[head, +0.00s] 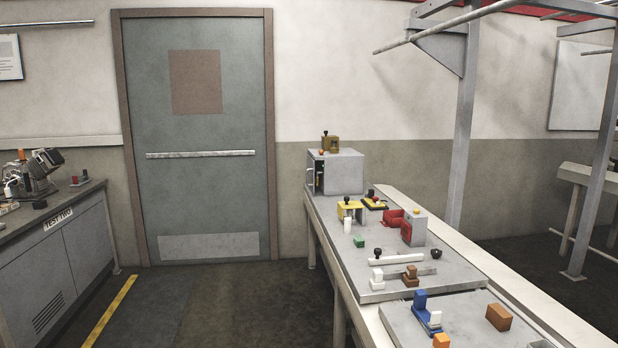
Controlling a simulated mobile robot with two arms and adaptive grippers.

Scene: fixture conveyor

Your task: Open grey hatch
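A grey box (343,173) stands at the far end of the conveyor. Its left side shows a narrow dark gap with a small pale part beside it. I cannot tell whether this is the grey hatch or how far it stands open. A smaller grey block (417,231) with a red front and a red part at its left stands nearer on the conveyor fixture plate. Neither of my grippers is in view.
The fixture plate (390,292) carries a yellow bracket (351,211), a green block (359,241), a white bar (395,260) and other small parts. Grey posts (463,130) rise behind the conveyor. A workbench (75,246) stands at left; the floor between is clear.

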